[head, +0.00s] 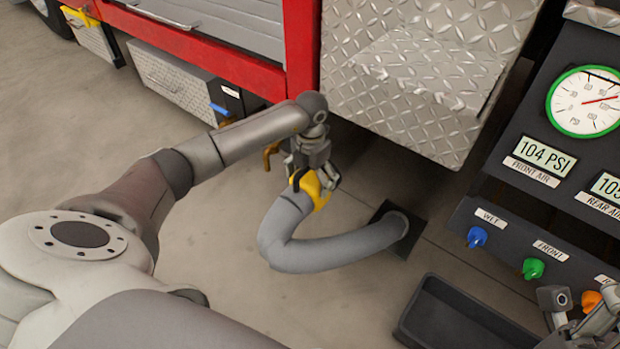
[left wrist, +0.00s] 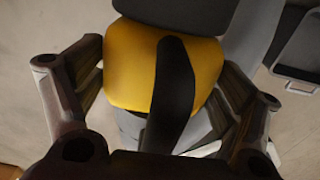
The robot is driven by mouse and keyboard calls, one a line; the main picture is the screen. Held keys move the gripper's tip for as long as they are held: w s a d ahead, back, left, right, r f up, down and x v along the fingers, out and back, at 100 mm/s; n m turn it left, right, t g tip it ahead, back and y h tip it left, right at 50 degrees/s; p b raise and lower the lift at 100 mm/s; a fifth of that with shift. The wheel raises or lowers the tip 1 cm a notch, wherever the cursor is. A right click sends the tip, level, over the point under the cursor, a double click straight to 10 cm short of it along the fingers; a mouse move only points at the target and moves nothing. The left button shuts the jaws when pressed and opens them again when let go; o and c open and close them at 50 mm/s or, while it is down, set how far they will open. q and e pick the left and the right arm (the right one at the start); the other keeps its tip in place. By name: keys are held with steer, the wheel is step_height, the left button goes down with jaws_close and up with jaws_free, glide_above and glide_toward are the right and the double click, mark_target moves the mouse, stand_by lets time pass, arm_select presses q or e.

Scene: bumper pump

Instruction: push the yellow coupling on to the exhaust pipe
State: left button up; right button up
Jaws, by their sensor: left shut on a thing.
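My left gripper (head: 314,180) is shut on the yellow coupling (head: 307,190) at the upper end of a grey hose (head: 290,252). In the left wrist view the coupling (left wrist: 125,65) sits between the two fingers, with a black bar crossing its front and a dark grey part above it. An orange-brown piece (head: 270,156) shows just left of the gripper; I cannot tell whether it belongs to the exhaust pipe. No exhaust pipe opening is clearly visible. My right gripper (head: 572,322) is partly in view at the lower right; its finger opening is unclear.
The hose bends along the floor to a dark square floor plate (head: 408,243). A red truck body with a diamond-plate step (head: 425,85) overhangs behind. A gauge panel (head: 545,160) and a black tray (head: 460,315) stand at right. Floor in front of the hose is clear.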

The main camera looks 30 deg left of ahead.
arm_select(q)
steer(key=o, duration=1.3)
steer(key=shift+w+r, duration=0.1)
steer(key=shift+r, duration=0.05)
steer(key=shift+c, duration=0.2)
steer(key=shift+o, duration=0.6)
